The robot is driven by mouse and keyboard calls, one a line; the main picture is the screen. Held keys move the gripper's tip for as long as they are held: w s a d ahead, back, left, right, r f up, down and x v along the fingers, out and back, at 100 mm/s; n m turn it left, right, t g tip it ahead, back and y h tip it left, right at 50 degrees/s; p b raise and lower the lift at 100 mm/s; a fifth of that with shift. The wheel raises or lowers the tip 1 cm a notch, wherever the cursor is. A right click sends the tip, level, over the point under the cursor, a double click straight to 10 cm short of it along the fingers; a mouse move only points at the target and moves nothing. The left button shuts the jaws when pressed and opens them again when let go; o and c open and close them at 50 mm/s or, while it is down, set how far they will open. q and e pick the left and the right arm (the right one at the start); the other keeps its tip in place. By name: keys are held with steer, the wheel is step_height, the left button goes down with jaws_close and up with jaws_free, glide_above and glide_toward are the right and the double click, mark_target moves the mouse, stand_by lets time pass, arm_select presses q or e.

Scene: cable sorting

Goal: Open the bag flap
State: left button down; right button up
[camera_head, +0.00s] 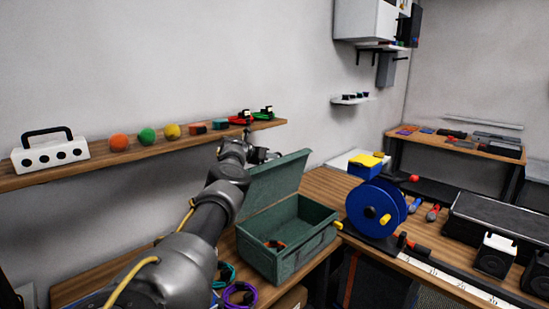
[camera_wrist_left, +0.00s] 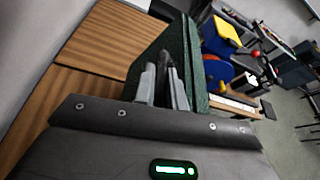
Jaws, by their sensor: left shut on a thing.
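The green bag (camera_head: 262,252) stands on the wooden table as an open box shape. Its flap (camera_head: 277,182) is raised, standing up and leaning back at the rear side, so the inside shows. My left gripper (camera_head: 264,154) is at the flap's upper left edge, partly hidden by my arm. In the left wrist view my left gripper's fingers (camera_wrist_left: 162,70) are closed together on the edge of the green flap (camera_wrist_left: 183,40). My right gripper is in neither view.
A wall shelf (camera_head: 190,142) with colored balls and cable coils runs behind my left arm. A blue spool (camera_head: 376,208) stands right of the bag. Bare tabletop shows behind the bag.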

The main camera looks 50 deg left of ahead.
arm_select(q)
steer(key=c, duration=1.8)
jaws_free()
steer(key=shift+s+a+f, duration=0.1)
steer(key=shift+o, duration=0.4)
steer(key=shift+a, duration=0.1)
steer(key=shift+s+b, duration=0.35)
steer(key=shift+s, duration=0.25)
steer(key=b+v, duration=0.2)
steer(key=v, duration=0.7)
steer(key=shift+s+r+b, duration=0.2)
steer(key=shift+r+b, duration=0.15)
steer(key=shift+b, duration=0.05)
